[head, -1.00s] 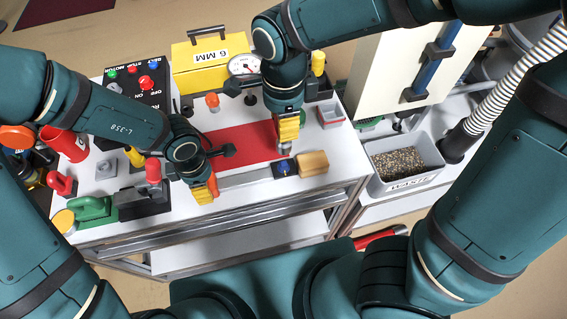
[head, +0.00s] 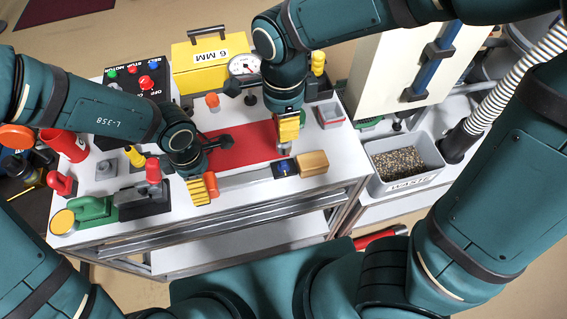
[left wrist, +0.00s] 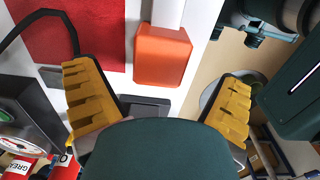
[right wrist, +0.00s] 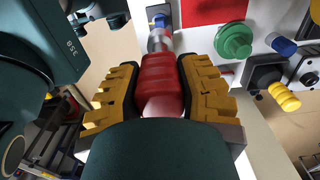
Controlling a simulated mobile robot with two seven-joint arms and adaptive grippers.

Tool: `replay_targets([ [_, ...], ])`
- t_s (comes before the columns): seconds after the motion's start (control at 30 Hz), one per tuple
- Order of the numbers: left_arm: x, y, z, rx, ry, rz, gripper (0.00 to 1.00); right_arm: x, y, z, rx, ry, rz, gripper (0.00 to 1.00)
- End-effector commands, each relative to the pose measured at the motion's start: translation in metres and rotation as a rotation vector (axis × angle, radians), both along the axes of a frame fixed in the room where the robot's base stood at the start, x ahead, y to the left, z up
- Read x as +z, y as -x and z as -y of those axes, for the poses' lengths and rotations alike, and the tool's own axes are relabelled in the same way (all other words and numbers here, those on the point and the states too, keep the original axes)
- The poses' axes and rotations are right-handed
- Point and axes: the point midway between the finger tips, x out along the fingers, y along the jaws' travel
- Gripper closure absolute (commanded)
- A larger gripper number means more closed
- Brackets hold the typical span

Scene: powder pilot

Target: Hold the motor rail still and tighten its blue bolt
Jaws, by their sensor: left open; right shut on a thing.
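The motor rail (head: 245,179) is a pale metal bar lying along the front of the bench. Its left end has an orange block (head: 211,184), which also shows in the left wrist view (left wrist: 163,55). My left gripper (head: 200,190) is open at this block, which appears between and beyond its fingers with gaps on both sides. The blue bolt (head: 284,168) sits in a dark block at the rail's right end. My right gripper (head: 288,128) is shut on a red-handled driver (right wrist: 160,80). The driver's metal tip points at the blue bolt (right wrist: 160,18); contact is unclear.
A wooden block (head: 313,163) stands just right of the bolt. A red mat (head: 245,143) lies behind the rail. A dial gauge (head: 244,66) and yellow case (head: 205,60) stand at the back. A green-handled item (head: 92,208) and red-topped device (head: 152,172) stand left.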

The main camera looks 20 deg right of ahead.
Motion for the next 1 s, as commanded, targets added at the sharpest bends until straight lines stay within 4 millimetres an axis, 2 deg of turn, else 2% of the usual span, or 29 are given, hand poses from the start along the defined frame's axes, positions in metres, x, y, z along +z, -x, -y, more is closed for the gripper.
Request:
replay_targets([
  [0.5,0.038,-0.001,0.0,0.001,0.0,0.002,0.05,0.0,0.0,0.0,0.0,0.0,0.001,1.0],
  [1.0,0.045,0.0,0.0,0.001,0.0,0.001,0.05,0.0,0.0,0.0,0.0,0.0,0.001,1.0],
])
